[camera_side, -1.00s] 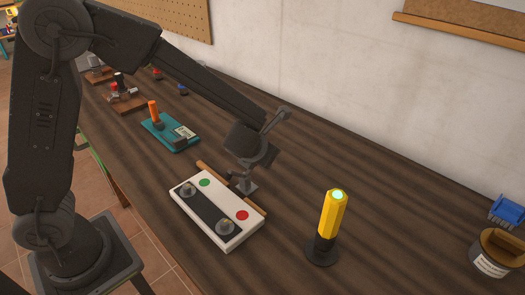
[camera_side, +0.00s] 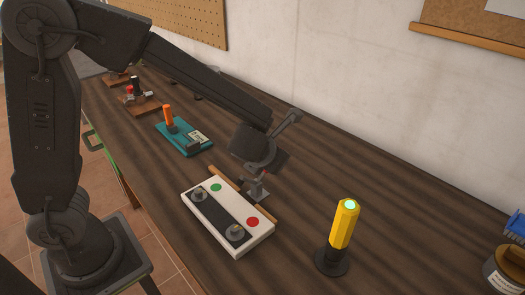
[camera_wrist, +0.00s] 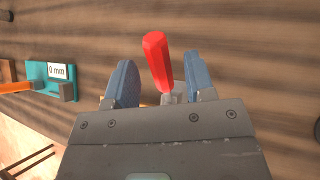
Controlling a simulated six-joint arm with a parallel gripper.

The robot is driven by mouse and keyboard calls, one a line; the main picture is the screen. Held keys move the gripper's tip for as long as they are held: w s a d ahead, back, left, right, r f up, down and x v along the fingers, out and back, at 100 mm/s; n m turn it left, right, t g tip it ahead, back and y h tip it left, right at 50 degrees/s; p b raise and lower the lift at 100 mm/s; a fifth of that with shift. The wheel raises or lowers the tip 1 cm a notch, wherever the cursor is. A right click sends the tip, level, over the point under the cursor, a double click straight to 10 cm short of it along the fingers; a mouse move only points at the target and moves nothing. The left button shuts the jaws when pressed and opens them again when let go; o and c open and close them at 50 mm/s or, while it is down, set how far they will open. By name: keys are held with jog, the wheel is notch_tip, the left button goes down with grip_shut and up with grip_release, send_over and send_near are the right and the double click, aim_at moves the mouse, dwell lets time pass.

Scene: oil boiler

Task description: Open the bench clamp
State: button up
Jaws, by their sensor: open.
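My gripper (camera_side: 256,158) is low over the bench behind the white control box. In the wrist view its two blue fingers (camera_wrist: 159,66) are apart, with a red handle (camera_wrist: 157,58) standing between them. I cannot tell whether either finger touches the handle. I cannot tell for certain which of these is the bench clamp.
The white box (camera_side: 227,213) with two knobs, a green and a red button stands just in front of my gripper. A yellow post (camera_side: 343,224) with a lit top stands to the right. A wooden-based item (camera_side: 139,104) stands farther left.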

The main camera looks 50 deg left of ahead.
jog(key=v, duration=0.9)
jog(key=shift+s+r, duration=0.25)
jog(key=shift+d, duration=0.1)
jog(key=s+a+r+n+g+h, duration=0.1)
jog(key=s+n, duration=0.6)
jog(key=n, duration=1)
jog(key=s+a+r+n+g+h, duration=0.1)
jog(key=s+a+r+n+h, duration=0.2)
jog(key=n, duration=1.4)
jog(key=s+a, duration=0.2)
jog(key=s, duration=0.3)
jog(key=shift+s+a+r+n+g, duration=0.15)
jog(key=shift+a+r+n+g, duration=0.15)
jog(key=shift+a, duration=0.1)
